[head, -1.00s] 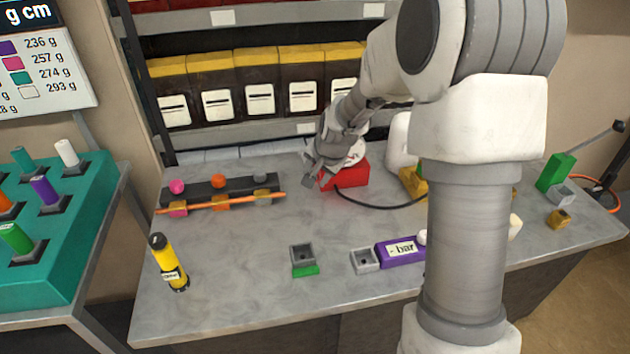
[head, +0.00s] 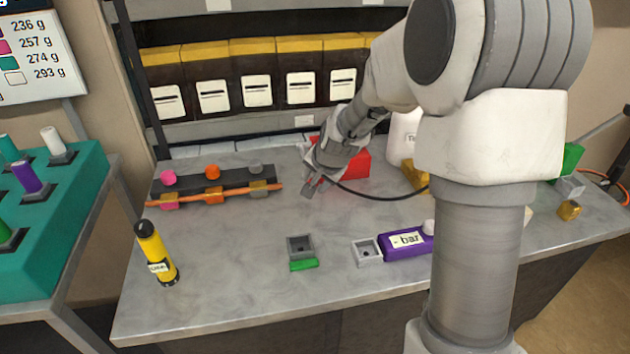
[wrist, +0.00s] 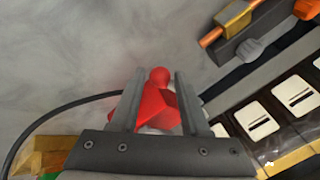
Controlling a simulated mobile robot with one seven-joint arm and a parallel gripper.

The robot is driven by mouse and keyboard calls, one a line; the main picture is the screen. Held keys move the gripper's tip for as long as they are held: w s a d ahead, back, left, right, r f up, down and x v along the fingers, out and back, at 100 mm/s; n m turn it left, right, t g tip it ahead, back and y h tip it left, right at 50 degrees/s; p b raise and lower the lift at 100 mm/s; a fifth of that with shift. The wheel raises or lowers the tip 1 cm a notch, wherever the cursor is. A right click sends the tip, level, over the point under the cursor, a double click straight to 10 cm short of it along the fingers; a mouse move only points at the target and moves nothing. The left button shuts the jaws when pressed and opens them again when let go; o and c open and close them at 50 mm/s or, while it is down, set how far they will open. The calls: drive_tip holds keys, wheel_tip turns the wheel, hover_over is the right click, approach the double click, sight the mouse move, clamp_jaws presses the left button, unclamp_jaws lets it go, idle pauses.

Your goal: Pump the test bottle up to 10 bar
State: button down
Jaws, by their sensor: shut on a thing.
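My gripper (head: 312,187) is over the back middle of the table, its fingers pointing down and to the left. In the wrist view its fingers (wrist: 155,100) are shut on a red piece (wrist: 160,105) with a rounded end. In the head view a red block (head: 358,164) shows behind the gripper, partly hidden by it; I cannot tell if the two are joined. A black cable (head: 385,196) runs from near the gripper to the right. A white bottle (head: 402,132) with a label stands behind my arm, mostly hidden. A purple box (head: 405,243) labelled "- bar" lies at the front.
A grey socket (head: 300,246) with a green part and another socket (head: 366,251) sit at the front. A yellow cylinder (head: 158,258) stands front left. A dark rack (head: 215,186) holds coloured knobs and an orange line. Free tabletop lies between them.

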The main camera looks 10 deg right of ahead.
drive_tip(key=shift+s+f, duration=0.35)
drive_tip(key=shift+f, duration=0.1)
drive_tip(key=shift+c, duration=1.9)
unclamp_jaws()
drive_tip(key=shift+d, duration=0.1)
drive_tip(key=shift+w+r, duration=0.1)
drive_tip(key=shift+r, duration=0.05)
drive_tip(key=shift+s+r, duration=0.2)
drive_tip(key=shift+r, duration=0.4)
drive_tip(key=p+v, duration=0.2)
drive_tip(key=v, duration=1.4)
drive_tip(key=shift+p, duration=0.4)
